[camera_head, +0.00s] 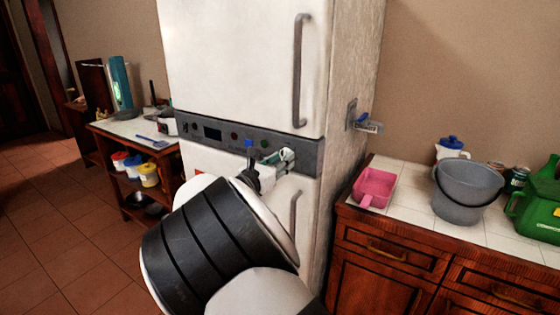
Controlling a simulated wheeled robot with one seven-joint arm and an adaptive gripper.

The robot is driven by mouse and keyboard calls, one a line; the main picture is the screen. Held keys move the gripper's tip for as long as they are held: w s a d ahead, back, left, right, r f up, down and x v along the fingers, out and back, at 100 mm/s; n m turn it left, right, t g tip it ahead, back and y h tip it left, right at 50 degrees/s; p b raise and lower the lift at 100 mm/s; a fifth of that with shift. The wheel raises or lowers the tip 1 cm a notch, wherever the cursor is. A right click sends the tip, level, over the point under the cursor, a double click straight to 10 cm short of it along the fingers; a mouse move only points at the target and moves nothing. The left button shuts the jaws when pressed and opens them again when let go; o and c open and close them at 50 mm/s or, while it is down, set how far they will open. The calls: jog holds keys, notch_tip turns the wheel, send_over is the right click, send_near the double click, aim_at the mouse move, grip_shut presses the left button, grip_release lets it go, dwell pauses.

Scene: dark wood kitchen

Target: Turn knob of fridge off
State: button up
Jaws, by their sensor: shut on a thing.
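The white fridge (240,60) stands in the middle of the view, with a grey control panel (220,145) across it between the upper and lower doors. The panel carries a small dark display and several small round controls. My gripper (270,161) is at the right part of this panel, shut on the fridge knob (287,155), which shows pale and partly covered. My arm hides much of the lower door, and the exact contact of the fingers is too small to make out.
Vertical handles stand out on the upper door (299,70) and lower door. A tiled counter to the right holds a pink scoop (375,186), a grey bucket (466,190) and a green container (538,212). A wooden shelf unit (125,165) stands left. The tiled floor (60,225) at left is clear.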

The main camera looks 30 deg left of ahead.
jog(key=shift+f, duration=0.2)
jog(key=o, duration=1.1)
jog(key=shift+s, duration=0.1)
jog(key=shift+r, duration=0.1)
jog(key=s, duration=0.8)
jog(key=s+a, duration=0.1)
jog(key=s, duration=0.3)
jog(key=shift+w, duration=0.1)
